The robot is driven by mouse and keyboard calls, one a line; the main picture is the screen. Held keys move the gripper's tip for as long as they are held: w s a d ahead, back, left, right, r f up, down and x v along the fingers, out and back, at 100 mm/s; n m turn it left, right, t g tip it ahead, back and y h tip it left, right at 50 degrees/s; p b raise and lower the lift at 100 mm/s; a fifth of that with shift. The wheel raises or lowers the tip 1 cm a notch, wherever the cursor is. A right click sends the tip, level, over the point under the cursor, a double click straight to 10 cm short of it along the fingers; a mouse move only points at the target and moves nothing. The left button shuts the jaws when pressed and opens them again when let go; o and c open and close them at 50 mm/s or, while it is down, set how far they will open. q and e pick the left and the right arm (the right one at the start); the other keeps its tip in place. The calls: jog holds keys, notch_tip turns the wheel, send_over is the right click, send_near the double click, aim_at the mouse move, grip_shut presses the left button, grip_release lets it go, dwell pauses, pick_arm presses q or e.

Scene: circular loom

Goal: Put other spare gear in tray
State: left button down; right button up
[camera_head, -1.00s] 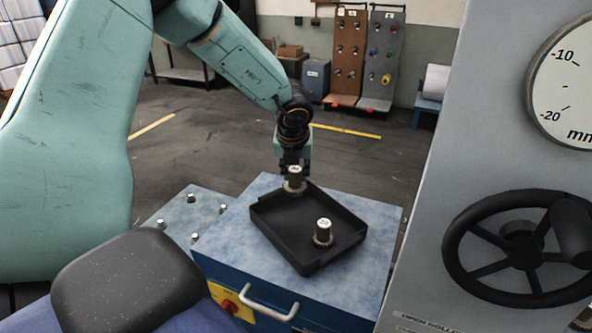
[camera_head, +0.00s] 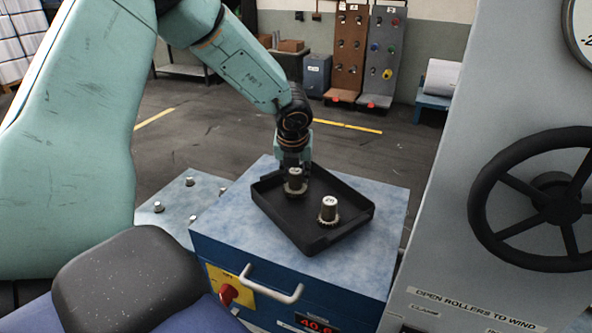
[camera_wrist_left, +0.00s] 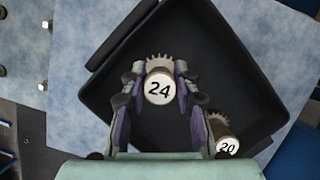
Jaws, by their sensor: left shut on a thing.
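My left gripper (camera_head: 294,168) is shut on a spare gear (camera_head: 296,181), a toothed gear with a dark hub and a white cap. In the left wrist view the cap of this gear (camera_wrist_left: 160,88) reads 24, and the fingers are on both sides of it. The gear is over the far left part of the black tray (camera_head: 318,243); I cannot tell whether it touches the floor of the tray. Another gear (camera_head: 328,208), marked 20 in the left wrist view (camera_wrist_left: 226,142), stands upright in the tray, nearer and to the right. My right gripper is not in view.
The tray lies on a blue cabinet top (camera_head: 225,222) with a front handle (camera_head: 272,287) and a red switch (camera_head: 227,293). Several pegs stand on a plate (camera_head: 172,205) to the left. A grey machine panel with a black handwheel (camera_head: 480,215) is at the right.

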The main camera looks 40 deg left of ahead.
pick_arm(q)
jog(key=shift+f, duration=0.4)
jog(key=shift+w+d+f, duration=0.1)
jog(key=shift+w, duration=0.25)
jog(key=shift+s, duration=0.35)
jog(key=shift+w+f+b, duration=0.2)
jog(key=shift+f+b, duration=0.15)
jog(key=shift+b, duration=0.05)
jog(key=c, duration=1.2)
grip_release()
jog(key=shift+w, duration=0.1)
jog(key=shift+o, duration=1.3)
jog(key=shift+s+r, duration=0.1)
jog(key=shift+s, duration=0.2)
jog(key=shift+w, duration=0.15)
